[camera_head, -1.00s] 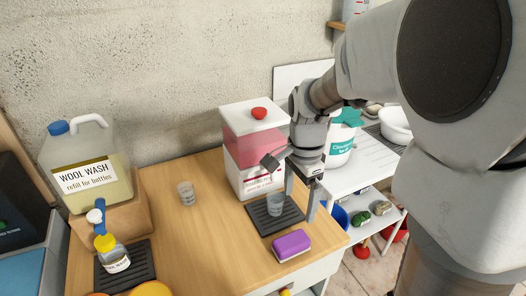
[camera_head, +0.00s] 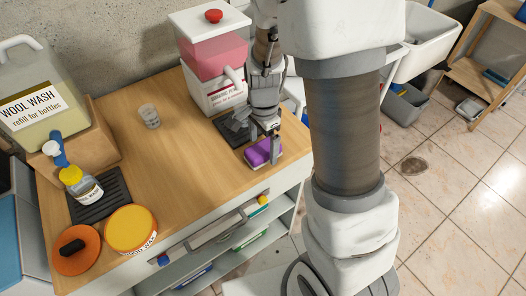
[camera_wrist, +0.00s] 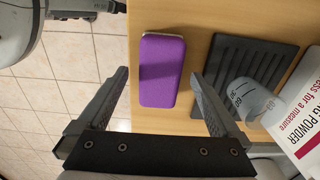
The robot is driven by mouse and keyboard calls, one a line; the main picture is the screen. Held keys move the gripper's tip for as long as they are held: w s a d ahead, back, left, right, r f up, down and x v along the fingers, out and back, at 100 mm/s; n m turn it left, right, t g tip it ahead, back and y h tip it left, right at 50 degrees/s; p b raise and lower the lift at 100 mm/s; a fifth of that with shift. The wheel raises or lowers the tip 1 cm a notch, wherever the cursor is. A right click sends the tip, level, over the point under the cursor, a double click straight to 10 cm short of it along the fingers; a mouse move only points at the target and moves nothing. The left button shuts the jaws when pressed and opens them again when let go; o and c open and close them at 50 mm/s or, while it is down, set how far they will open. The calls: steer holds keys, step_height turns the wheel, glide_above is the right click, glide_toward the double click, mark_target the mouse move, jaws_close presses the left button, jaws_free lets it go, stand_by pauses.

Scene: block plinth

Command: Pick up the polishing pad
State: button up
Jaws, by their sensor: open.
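The polishing pad, which I take to be the purple block with a pale base (camera_head: 262,153), lies flat near the front right edge of the wooden worktop (camera_head: 180,160). The wrist view shows its purple top (camera_wrist: 162,72) whole. My gripper (camera_head: 264,136) points down over the pad and partly covers it in the head view. In the wrist view my gripper (camera_wrist: 160,78) is open, with one finger on each side of the pad and gaps between. Nothing is held. I cannot tell how far the fingertips are above the worktop.
A dark ribbed mat (camera_wrist: 250,60) with a clear measuring cup (camera_wrist: 252,98) lies close beside the pad. The washing powder dispenser (camera_head: 212,60) stands behind.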

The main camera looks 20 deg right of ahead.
step_height(320, 180, down, 2)
steer(key=shift+f, duration=0.15)
steer(key=c, duration=1.4)
